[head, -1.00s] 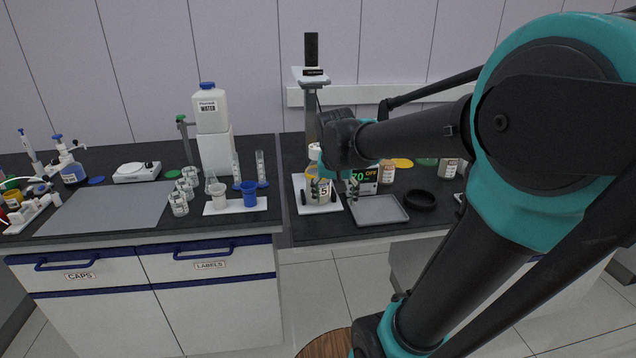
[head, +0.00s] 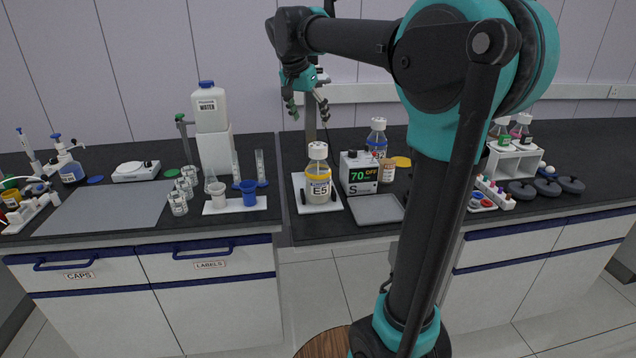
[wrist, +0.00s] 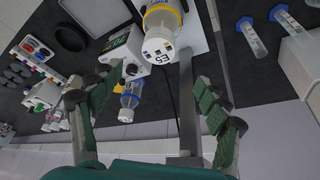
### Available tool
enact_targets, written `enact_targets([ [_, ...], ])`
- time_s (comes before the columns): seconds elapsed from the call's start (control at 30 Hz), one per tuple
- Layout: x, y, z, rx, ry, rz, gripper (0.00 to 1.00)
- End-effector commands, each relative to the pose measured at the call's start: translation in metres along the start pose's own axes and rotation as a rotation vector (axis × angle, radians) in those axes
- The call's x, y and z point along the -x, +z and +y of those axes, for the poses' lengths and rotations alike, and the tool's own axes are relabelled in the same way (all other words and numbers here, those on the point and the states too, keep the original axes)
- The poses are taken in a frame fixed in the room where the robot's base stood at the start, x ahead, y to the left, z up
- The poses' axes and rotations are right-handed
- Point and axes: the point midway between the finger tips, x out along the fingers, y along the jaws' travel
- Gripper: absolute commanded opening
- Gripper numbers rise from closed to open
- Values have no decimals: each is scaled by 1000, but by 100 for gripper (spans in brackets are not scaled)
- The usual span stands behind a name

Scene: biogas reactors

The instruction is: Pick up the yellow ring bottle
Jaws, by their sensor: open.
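The yellow ring bottle (head: 318,187), marked E5, stands upright with a white cap on a white plate (head: 299,184) of a stand at the front of the bench. In the wrist view it also shows at the top (wrist: 163,30). My gripper (head: 308,108) is open and empty, raised well above the bench. It hangs above the bottle in the head picture, apart from it. In the wrist view its two fingers (wrist: 155,88) are spread wide, with the bottle beyond the gap between them.
The stand's post (head: 310,125) rises behind the bottle. A white device reading 70 (head: 358,175) stands close at its right, with a blue-ring bottle (head: 377,138) behind. A grey tray (head: 376,209) lies at front right. Cups (head: 249,192) and cylinders stand left.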

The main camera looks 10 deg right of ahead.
Motion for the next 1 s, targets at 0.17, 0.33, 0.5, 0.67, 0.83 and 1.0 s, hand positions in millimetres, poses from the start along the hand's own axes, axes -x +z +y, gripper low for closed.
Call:
enact_targets([
  [0.17,-36,0,1,-2,1,0,76],
  [0.33,-58,0,0,1,0,0,76],
  [0.5,-67,0,1,0,0,0,76],
  [0.67,-87,0,3,-1,1,0,76],
  [0.83,-109,0,3,1,0,0,76],
  [1.0,-116,0,3,1,0,0,76],
])
